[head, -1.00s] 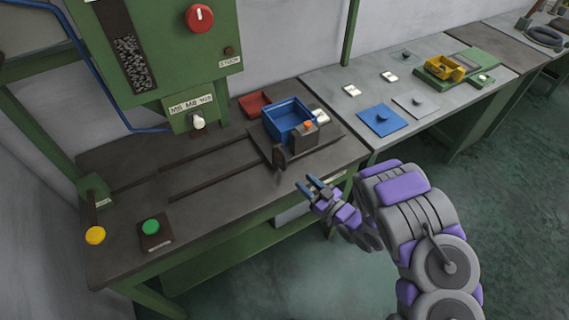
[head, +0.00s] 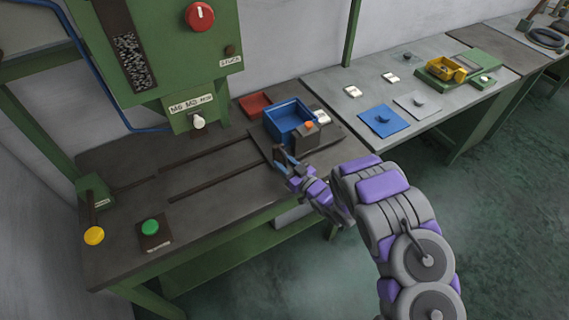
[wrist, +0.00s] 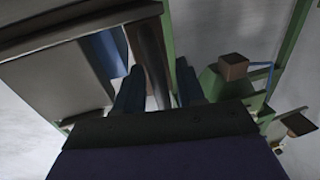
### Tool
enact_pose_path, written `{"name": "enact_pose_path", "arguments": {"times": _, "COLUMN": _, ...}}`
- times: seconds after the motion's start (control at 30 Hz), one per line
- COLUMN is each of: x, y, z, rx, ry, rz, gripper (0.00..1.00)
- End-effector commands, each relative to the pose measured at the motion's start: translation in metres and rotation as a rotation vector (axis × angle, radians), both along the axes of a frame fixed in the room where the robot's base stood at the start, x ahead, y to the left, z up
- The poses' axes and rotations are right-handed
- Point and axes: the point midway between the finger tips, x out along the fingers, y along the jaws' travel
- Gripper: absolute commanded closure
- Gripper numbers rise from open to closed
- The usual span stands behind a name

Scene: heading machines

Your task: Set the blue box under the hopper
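The blue box (head: 284,112) sits on a dark sliding carriage (head: 328,150) at the right end of two slots in the bench. An upright dark handle stands at the carriage's front left. My gripper (head: 285,160) is at that handle. In the wrist view the dark handle bar (wrist: 150,60) lies between my two blue fingers (wrist: 158,92), with a gap beside it, so the gripper looks open. The hopper (head: 130,60), a green cabinet with a window of small metal parts, is left of the box. Its outlet (head: 198,121) hangs above the bench, over the slots' back side.
A green button (head: 150,227) and a yellow-knobbed lever (head: 94,235) are at the bench's left. A blue plate (head: 382,121) and a yellow bin (head: 446,68) are on the right table. The slots are clear left of the carriage.

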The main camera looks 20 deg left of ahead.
Motion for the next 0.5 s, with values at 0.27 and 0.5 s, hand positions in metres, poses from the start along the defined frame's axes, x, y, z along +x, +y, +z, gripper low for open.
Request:
{"name": "enact_pose_path", "arguments": {"times": 0.27, "x": -0.0001, "y": -0.0003, "z": -0.0002, "rx": 0.0, "ry": 0.0, "rz": 0.0, "gripper": 0.79}}
{"name": "enact_pose_path", "arguments": {"times": 0.5, "x": 0.0, "y": 0.0, "z": -0.0004, "rx": -0.001, "ry": 0.0, "rz": 0.0, "gripper": 1.0}}
